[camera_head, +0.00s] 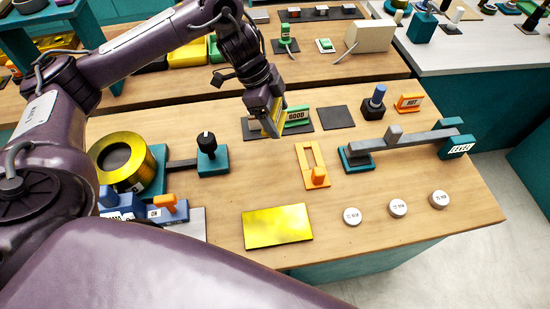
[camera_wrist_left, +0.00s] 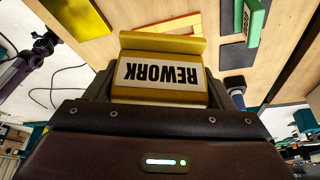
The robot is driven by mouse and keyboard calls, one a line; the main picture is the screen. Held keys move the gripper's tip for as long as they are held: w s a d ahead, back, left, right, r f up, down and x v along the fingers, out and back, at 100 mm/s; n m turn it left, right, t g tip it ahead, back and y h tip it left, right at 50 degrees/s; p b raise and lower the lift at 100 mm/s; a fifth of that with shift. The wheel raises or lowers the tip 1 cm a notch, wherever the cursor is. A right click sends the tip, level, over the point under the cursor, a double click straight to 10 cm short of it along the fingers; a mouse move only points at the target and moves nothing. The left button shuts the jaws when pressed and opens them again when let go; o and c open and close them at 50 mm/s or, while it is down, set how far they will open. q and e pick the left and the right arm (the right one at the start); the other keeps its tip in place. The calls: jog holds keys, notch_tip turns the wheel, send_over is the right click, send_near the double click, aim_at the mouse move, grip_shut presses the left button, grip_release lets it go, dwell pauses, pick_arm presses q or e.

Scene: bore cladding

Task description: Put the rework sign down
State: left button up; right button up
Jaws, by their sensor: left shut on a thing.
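My left gripper (camera_head: 272,130) is shut on the yellow rework sign (camera_head: 268,122), above the back-middle of the wooden table. In the left wrist view the sign (camera_wrist_left: 160,75) sits between the fingers, its REWORK label upside down. In the head view the gripper hides much of it. Below and beside it are a dark mat (camera_head: 250,133) and the green GOOD sign (camera_head: 297,116), which also shows in the wrist view (camera_wrist_left: 254,22). Whether the sign touches the mat, I cannot tell. My right gripper is not in view.
A bare dark square pad (camera_head: 337,117) lies right of the GOOD sign. Near it are a blue-topped holder (camera_head: 375,103) and an orange HOT sign (camera_head: 409,102). An orange slotted frame (camera_head: 312,160), a teal block with a black knob (camera_head: 210,155) and a yellow plate (camera_head: 278,227) are closer.

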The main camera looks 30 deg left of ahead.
pick_arm(q)
notch_tip(320, 180, down, 17)
jog(key=shift+r+p, duration=0.1)
jog(key=shift+p, duration=1.1)
jog(key=shift+f, duration=0.25)
jog(key=shift+f, duration=0.15)
jog(key=o, duration=0.9)
jog(key=shift+o, duration=0.5)
